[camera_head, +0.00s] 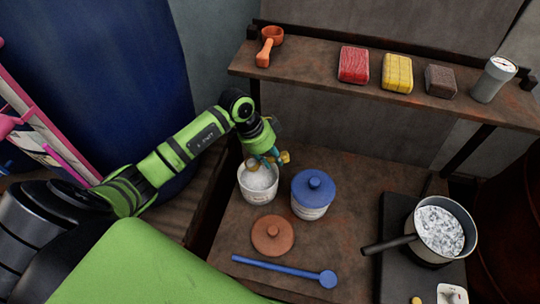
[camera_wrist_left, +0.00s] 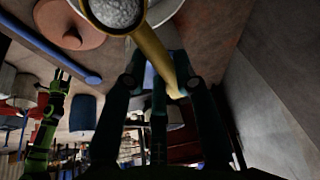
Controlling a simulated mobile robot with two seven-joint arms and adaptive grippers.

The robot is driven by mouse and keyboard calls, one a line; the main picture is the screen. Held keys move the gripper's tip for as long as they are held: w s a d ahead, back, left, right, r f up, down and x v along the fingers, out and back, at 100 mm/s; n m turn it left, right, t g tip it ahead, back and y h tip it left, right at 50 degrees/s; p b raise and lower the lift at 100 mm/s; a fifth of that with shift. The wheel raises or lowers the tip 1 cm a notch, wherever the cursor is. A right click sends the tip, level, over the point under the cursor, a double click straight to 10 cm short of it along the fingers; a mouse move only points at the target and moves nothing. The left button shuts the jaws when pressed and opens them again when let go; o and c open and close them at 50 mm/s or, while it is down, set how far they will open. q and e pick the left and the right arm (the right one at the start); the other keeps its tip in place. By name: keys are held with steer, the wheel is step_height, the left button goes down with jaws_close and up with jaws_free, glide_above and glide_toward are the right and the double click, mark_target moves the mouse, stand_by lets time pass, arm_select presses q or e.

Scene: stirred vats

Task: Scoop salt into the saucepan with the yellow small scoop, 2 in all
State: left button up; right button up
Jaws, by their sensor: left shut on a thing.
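My left gripper (camera_head: 268,160) is shut on the handle of the yellow small scoop (camera_wrist_left: 155,48). In the left wrist view the scoop's round bowl holds white grains, with a pale rim just behind it. In the head view the gripper is right over the open white jar (camera_head: 258,196) of white salt, and only bits of yellow show. Whether the bowl touches the salt is hard to tell. The saucepan (camera_head: 464,217), with bubbling greyish-white contents, stands at the right. My right gripper (camera_wrist_left: 61,80) appears small in the left wrist view; its jaws are unclear.
A blue-lidded jar (camera_head: 313,190) stands close right of the salt jar. A brown lid (camera_head: 273,236) and a long blue spoon (camera_head: 285,268) lie in front. The pan is on a dark hotplate (camera_head: 393,285). A shelf (camera_head: 315,70) with several items runs above the back.

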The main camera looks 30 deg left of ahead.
mark_target(273, 159)
arm_select(q)
steer(key=shift+w+d+r+g+y+p, duration=0.25)
steer(key=shift+d+r+g+y+p, duration=0.05)
steer(key=shift+r, duration=0.35)
steer(key=p+v, duration=0.2)
steer(key=p, duration=0.1)
steer(key=shift+d+r, duration=0.15)
steer(key=shift+r, duration=0.2)
steer(key=shift+w+d+r+p, duration=0.1)
steer(key=shift+r+p, duration=0.15)
steer(key=shift+p, duration=0.15)
